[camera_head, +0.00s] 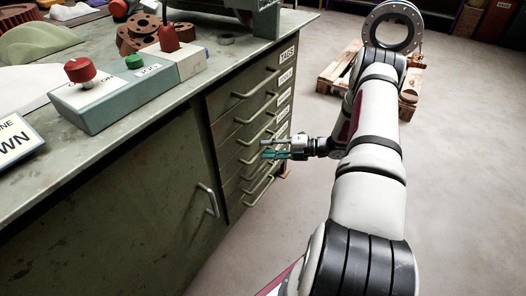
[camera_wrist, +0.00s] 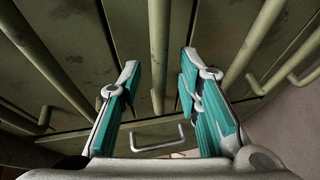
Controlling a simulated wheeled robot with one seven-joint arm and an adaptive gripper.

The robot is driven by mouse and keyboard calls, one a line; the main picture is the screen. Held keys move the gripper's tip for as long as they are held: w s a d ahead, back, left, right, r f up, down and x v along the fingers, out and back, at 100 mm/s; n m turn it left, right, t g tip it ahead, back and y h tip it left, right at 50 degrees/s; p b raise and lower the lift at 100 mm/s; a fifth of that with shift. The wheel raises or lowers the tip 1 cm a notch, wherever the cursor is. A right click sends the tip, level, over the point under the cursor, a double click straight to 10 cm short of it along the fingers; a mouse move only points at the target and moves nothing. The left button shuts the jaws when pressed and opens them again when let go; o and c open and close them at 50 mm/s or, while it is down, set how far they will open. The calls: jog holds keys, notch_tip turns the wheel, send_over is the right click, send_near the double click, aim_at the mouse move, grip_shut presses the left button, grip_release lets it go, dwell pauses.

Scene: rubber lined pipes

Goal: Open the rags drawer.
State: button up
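A green metal drawer stack (camera_head: 236,97) stands at the right end of the workbench, with several bar handles one above another. The drawers look shut. White labels sit at their right edges; I cannot make out which one reads rags. My gripper (camera_head: 264,149) is in front of the middle-to-lower drawers, close to their handles. In the wrist view its two teal-padded fingers are apart. One drawer handle (camera_wrist: 158,50) runs lengthwise between the fingers in the picture; I cannot tell whether it lies between the pads or beyond them. Other handles pass outside both fingers.
The workbench top (camera_head: 120,140) holds a control box with a red knob (camera_head: 80,70) and brown flanged parts (camera_head: 140,35). A cupboard door handle (camera_head: 208,200) sticks out left of the drawers. A wooden pallet (camera_head: 345,65) stands behind my arm. Floor to the right is clear.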

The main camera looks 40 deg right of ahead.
jog(key=shift+x, duration=1)
grip_shut()
jog(key=s+d, duration=0.5)
jog(key=s, duration=0.9)
jog(key=s+d+p, duration=0.1)
jog(key=s+d, duration=0.4)
jog(key=s, duration=0.9)
jog(key=shift+s+d, duration=0.15)
jog(key=shift+s, duration=0.1)
grip_release()
